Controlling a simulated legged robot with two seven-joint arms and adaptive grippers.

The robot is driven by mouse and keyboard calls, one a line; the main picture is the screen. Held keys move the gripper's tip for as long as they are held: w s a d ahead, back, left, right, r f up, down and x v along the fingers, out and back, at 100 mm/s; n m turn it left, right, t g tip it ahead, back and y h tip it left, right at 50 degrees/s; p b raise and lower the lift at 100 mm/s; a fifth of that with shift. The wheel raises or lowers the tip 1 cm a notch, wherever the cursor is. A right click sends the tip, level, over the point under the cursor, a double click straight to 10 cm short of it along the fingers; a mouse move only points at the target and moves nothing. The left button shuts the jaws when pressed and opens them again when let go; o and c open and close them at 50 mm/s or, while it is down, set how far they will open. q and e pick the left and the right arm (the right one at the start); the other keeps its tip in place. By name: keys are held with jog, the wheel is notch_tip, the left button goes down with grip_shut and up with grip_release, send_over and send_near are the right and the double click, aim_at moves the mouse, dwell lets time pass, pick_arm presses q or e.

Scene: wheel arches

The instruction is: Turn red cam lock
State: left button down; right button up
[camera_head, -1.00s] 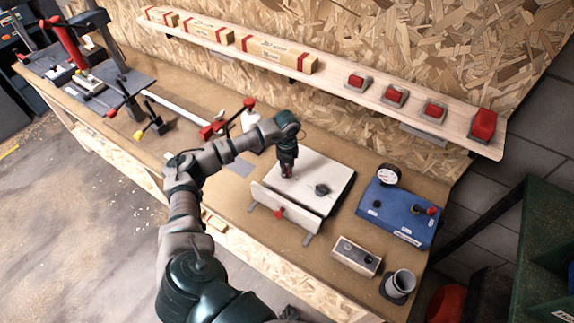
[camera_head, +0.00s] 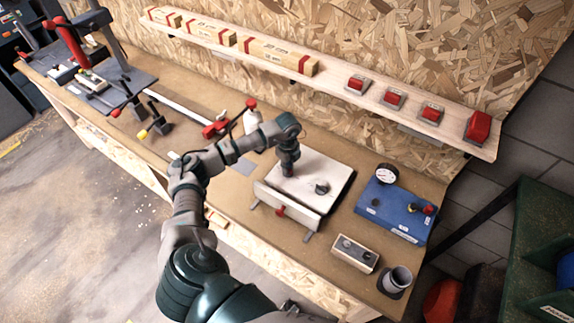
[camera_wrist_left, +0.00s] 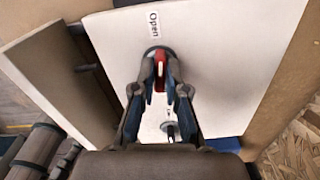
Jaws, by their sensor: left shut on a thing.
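The red cam lock (camera_wrist_left: 160,72) sits on a round dark base on the white panel (camera_wrist_left: 225,60), below a label reading "Open". My left gripper (camera_wrist_left: 160,88) is shut on the red cam lock, with one finger on each side of it. In the head view my left gripper (camera_head: 287,168) points down onto the white panel (camera_head: 310,180) and hides the cam lock. A dark round knob (camera_head: 322,188) is on the same panel, to the right of the gripper. A front board with a small red knob (camera_head: 281,211) stands along the panel's near edge. My right gripper is not in view.
A blue box with a gauge (camera_head: 395,208) stands right of the panel. A wooden block with two holes (camera_head: 355,253) and a grey cup (camera_head: 396,281) are near the bench's front right. A shelf with red buttons (camera_head: 430,113) runs along the wall behind.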

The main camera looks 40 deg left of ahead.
pick_arm(q)
jog(key=shift+s+d+f, duration=0.15)
jog(key=shift+d+f, duration=0.05)
jog(key=shift+f, duration=0.1)
jog(key=c, duration=1.2)
grip_release()
jog(key=shift+w+r, duration=0.2)
jog(key=shift+r, duration=0.05)
notch_tip(320, 180, up, 12)
jog(key=shift+f, duration=0.2)
